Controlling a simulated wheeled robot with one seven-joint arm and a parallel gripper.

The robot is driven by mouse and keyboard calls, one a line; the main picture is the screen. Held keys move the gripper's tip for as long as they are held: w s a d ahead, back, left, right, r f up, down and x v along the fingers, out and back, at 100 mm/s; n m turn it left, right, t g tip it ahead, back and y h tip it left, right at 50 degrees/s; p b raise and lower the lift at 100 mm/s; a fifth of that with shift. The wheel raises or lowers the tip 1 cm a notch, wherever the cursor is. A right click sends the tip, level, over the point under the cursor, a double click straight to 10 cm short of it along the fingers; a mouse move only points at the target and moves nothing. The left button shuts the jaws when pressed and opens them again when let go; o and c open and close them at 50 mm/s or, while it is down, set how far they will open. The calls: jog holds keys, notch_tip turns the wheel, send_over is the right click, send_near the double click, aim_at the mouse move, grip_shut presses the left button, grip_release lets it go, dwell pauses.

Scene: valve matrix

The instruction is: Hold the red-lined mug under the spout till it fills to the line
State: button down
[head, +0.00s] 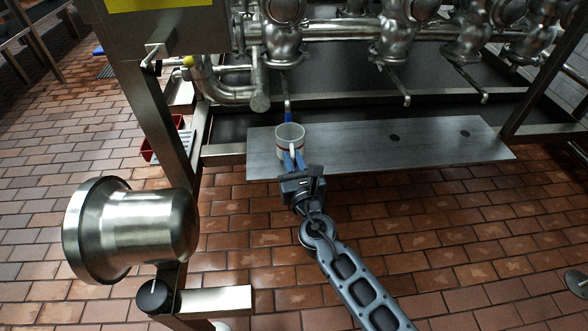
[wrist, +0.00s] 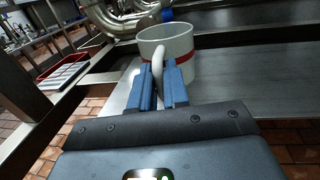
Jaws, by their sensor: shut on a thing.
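The white mug with a red line (head: 290,134) is upright at the left end of a grey metal shelf, below the pipes. My gripper (head: 293,161) is shut on the mug's handle from the near side. In the wrist view the mug (wrist: 168,52) shows its red band, and the blue fingers of my gripper (wrist: 160,86) are on either side of the handle. A thin spout with a blue tip (head: 287,112) shows just behind and above the mug in the head view. I cannot tell the mug's fill level, or whether its base touches the shelf.
The grey shelf (head: 400,145) is clear to the right of the mug. Steel valves and pipes (head: 390,40) stand above and behind. A red crate (head: 165,140) is at the left behind a frame post.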

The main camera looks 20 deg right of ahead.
aim_at(289, 136)
jog(key=shift+w+d+f+b, duration=0.1)
jog(key=shift+w+d+b, duration=0.15)
jog(key=shift+w, duration=0.55)
jog(key=shift+w+d+b, duration=0.25)
jog(key=shift+w+d, duration=0.05)
jog(key=shift+w, duration=0.55)
jog(key=shift+w+d+f+b, duration=0.1)
jog(key=shift+w+d+b, duration=0.15)
jog(key=shift+w, duration=0.55)
dwell(5.5)
